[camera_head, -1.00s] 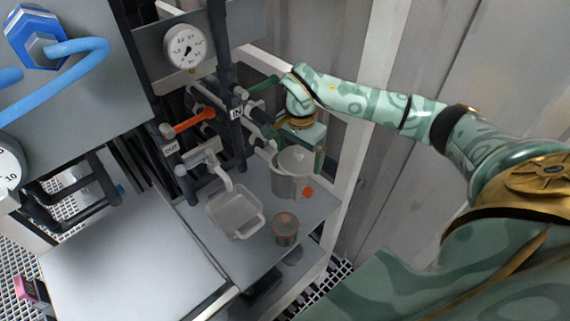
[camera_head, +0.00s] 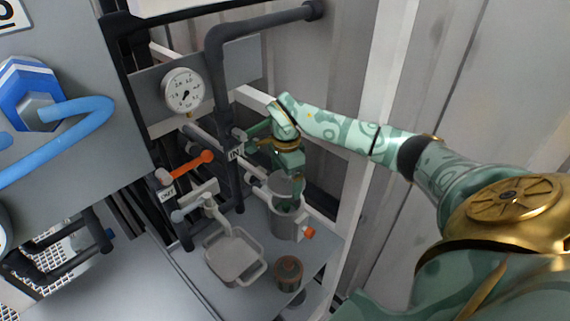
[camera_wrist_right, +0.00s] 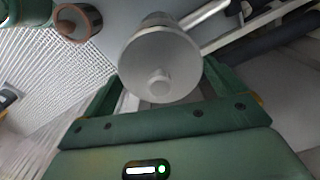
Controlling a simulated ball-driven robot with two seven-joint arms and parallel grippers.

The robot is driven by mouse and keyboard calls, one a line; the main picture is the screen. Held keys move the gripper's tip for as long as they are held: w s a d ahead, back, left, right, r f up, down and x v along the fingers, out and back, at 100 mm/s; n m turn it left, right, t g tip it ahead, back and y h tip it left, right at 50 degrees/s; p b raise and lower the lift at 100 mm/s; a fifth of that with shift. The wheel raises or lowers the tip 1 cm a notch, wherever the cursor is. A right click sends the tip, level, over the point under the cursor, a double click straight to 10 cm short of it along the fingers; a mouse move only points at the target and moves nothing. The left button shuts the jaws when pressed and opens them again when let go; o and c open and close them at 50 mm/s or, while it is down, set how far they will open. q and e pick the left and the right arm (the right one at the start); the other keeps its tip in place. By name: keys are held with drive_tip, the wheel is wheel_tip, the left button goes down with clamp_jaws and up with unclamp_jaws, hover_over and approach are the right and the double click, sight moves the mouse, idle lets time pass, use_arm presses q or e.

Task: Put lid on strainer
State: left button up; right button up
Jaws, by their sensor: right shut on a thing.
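The strainer (camera_head: 287,226) is a grey upright cylinder on the shelf, with an orange piece (camera_head: 309,232) on its right side. My right gripper (camera_head: 287,203) is at the strainer's top, pointing down. In the right wrist view the lid (camera_wrist_right: 150,55) is a round grey disc with a knob (camera_wrist_right: 160,82), between the two green fingers of my right gripper (camera_wrist_right: 160,75). The gripper is shut on the lid. The gripper hides part of the strainer's rim in the head view, so I cannot tell whether the lid is seated. My left gripper is out of view.
A grey square tray (camera_head: 258,275) stands left of the strainer under a tap. A brown cup (camera_head: 288,273) stands in front; it also shows in the right wrist view (camera_wrist_right: 75,22). Pipes, an orange handle (camera_head: 192,166) and a gauge (camera_head: 184,91) are behind. A white post (camera_head: 372,110) stands at right.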

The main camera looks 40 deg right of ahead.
sight(286, 184)
drive_tip(key=shift+f+b, duration=2.6)
drive_tip(key=shift+f, duration=0.55)
drive_tip(key=shift+s+f, duration=0.1)
drive_tip(key=shift+f, duration=0.2)
drive_tip(key=o, duration=0.7)
wheel_tip(286, 184, up, 4)
drive_tip(key=p, duration=0.3)
drive_tip(key=shift+f, duration=0.2)
drive_tip(key=s+a+r+p, duration=0.3)
drive_tip(key=p, duration=0.2)
drive_tip(key=s+a+r+p, duration=0.3)
drive_tip(key=s+p, duration=0.1)
drive_tip(key=p, duration=0.1)
drive_tip(key=s+a+r+p, duration=0.3)
drive_tip(key=p, duration=0.3)
drive_tip(key=shift+s+r, duration=0.15)
drive_tip(key=shift+s, duration=0.2)
